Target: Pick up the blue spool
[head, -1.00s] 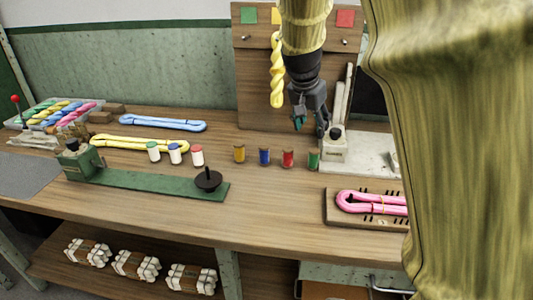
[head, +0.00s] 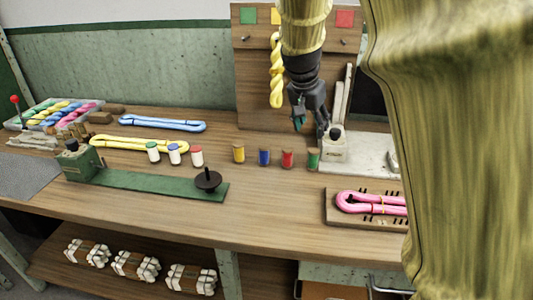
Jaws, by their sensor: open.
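The blue spool (head: 264,157) stands upright on the wooden bench, in a row between a yellow spool (head: 239,153) and a red spool (head: 287,159). A green spool (head: 313,159) stands at the right end of the row. My gripper (head: 311,122) hangs above and behind the row, pointing down, nearer the red and green spools than the blue one. It is open and empty, apart from the spools. Part of it shows dark against the wooden board.
Left of the row stand several white jars with coloured lids, the red-lidded one (head: 196,156) nearest. A green fixture (head: 140,185) with a black knob lies in front. A grey-white device (head: 350,150) and a pink skein on a board (head: 335,212) are at right.

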